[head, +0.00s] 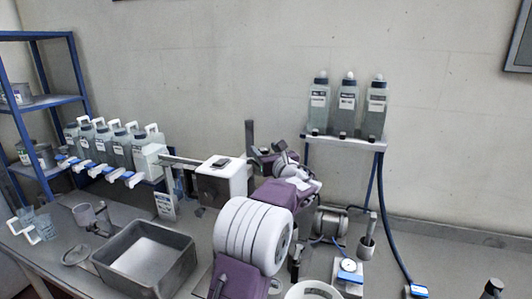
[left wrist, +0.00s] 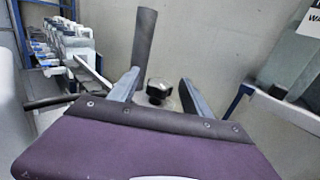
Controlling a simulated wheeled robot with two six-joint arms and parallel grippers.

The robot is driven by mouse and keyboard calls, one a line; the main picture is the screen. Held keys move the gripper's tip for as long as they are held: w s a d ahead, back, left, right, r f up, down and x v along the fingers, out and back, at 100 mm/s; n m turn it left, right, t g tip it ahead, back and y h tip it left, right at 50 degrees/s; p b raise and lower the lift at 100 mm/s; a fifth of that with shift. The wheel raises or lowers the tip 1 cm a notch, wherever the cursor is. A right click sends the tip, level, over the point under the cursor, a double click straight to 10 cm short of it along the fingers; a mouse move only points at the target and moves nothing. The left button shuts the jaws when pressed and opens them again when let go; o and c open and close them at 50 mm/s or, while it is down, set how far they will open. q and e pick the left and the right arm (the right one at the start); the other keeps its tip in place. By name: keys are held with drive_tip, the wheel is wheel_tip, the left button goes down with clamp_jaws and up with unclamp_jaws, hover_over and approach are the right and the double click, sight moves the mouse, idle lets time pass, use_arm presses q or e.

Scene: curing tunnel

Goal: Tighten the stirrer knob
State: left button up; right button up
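The stirrer knob (left wrist: 158,90) is black with a lobed top and shows in the left wrist view, between and just beyond the fingers of my left gripper (left wrist: 156,92). The gripper is open, with a gap on each side of the knob; I cannot tell how deep the knob sits between the fingers. A dark upright post (left wrist: 145,42) rises behind the left finger. In the head view my left gripper (head: 266,150) is beside this post (head: 249,135), and the knob is hidden or too small to make out there. My right gripper is not in view.
A white box (head: 221,181) stands left of my gripper. Several bottles (head: 120,150) are at the left, and three bottles on a raised shelf (head: 343,143) at the right. A grey tray (head: 145,259) lies in front. A blue hose (head: 390,230) runs down at the right.

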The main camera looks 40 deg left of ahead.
use_arm(q)
drive_tip(key=shift+w+a+f, duration=0.1)
drive_tip(key=shift+f, duration=0.05)
drive_tip(key=shift+s+d, duration=0.2)
drive_tip(key=shift+d, duration=0.15)
drive_tip(key=b+v, duration=0.2)
drive_tip(key=v, duration=0.6)
drive_tip(key=shift+s+d+f, duration=0.1)
drive_tip(key=shift+s, duration=0.05)
